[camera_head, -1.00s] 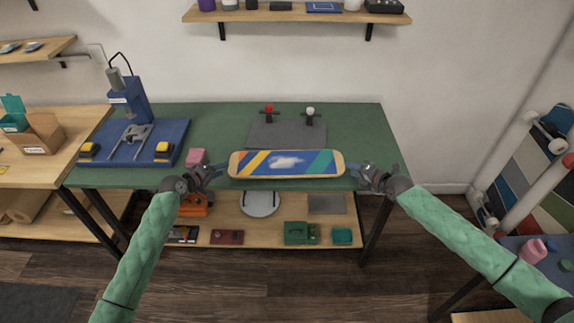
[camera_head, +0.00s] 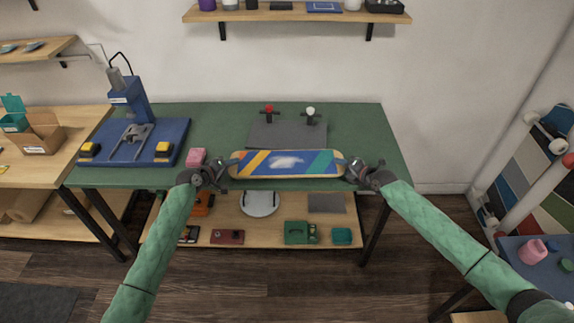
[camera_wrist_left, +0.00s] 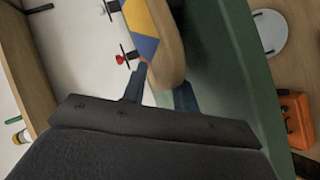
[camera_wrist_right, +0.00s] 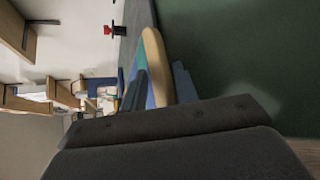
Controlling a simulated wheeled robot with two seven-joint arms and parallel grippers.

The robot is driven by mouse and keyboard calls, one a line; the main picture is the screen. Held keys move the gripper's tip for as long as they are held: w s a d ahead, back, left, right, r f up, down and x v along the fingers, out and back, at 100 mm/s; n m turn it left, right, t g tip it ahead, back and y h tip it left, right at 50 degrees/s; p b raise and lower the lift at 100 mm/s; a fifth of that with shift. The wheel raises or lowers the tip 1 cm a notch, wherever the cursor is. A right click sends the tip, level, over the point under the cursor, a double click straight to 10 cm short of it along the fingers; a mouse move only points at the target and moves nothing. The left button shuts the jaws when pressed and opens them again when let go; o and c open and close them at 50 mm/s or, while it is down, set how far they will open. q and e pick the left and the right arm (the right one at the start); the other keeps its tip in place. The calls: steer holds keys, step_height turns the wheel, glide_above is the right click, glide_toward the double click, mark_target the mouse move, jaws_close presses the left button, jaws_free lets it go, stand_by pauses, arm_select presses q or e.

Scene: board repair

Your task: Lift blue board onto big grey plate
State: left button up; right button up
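The blue board (camera_head: 285,163) with yellow, white and teal markings lies along the front edge of the green table. The big grey plate (camera_head: 262,131) lies flat just behind it. My left gripper (camera_head: 222,167) is at the board's left end; in the left wrist view its two fingers (camera_wrist_left: 160,88) stand apart on either side of the board's rounded tip (camera_wrist_left: 168,60). My right gripper (camera_head: 352,168) is at the right end; in the right wrist view its fingers (camera_wrist_right: 160,85) straddle the tip (camera_wrist_right: 156,60). Both look open, with no clear grip on the board.
Two small clamps, one red-topped (camera_head: 269,112) and one white-topped (camera_head: 310,115), stand at the plate's back edge. A pink block (camera_head: 196,157) sits left of the board. A blue press base (camera_head: 135,145) is further left. The table's right side is clear.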

arm_select(q)
jaws_close()
arm_select(e)
jaws_close()
arm_select(q)
steer(key=shift+f, duration=0.1)
steer(key=shift+r, duration=0.2)
arm_select(e)
steer(key=shift+r, duration=0.15)
